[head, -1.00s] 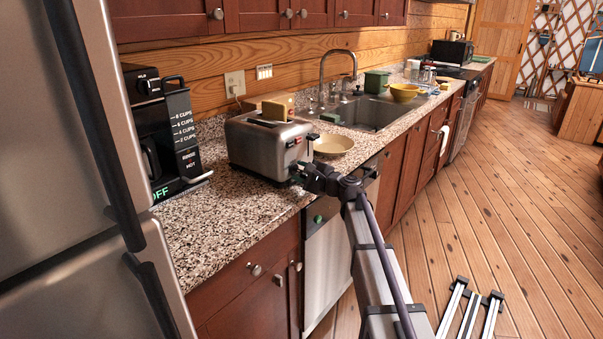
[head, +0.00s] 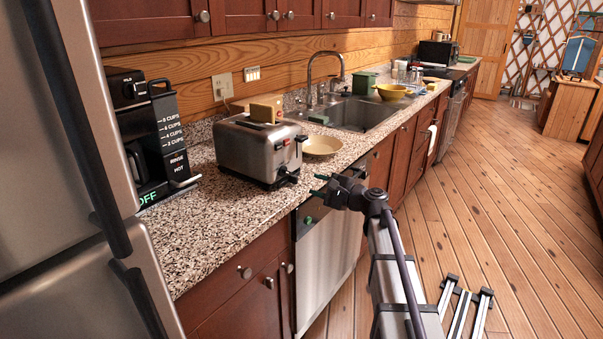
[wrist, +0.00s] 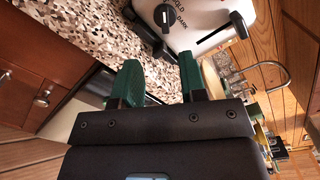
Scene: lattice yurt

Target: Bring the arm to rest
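My gripper (head: 319,185) is in front of the counter edge, to the right of and lower than the toaster (head: 245,158), apart from it. In the wrist view its two green fingers (wrist: 160,82) stand apart with nothing between them. The toaster's end, with a dark knob and a lever slot, fills the top of the wrist view (wrist: 205,22). A slice of bread (head: 266,108) stands up out of the toaster's top. My arm reaches up from the lower right of the head view.
The speckled counter (head: 225,236) holds a coffee maker (head: 153,140) at left and a shallow tan bowl (head: 322,147) beside the toaster. Beyond are the sink (head: 362,114) and a yellow bowl (head: 391,92). A fridge (head: 62,180) stands at near left. The wooden floor (head: 490,200) at right is mostly clear.

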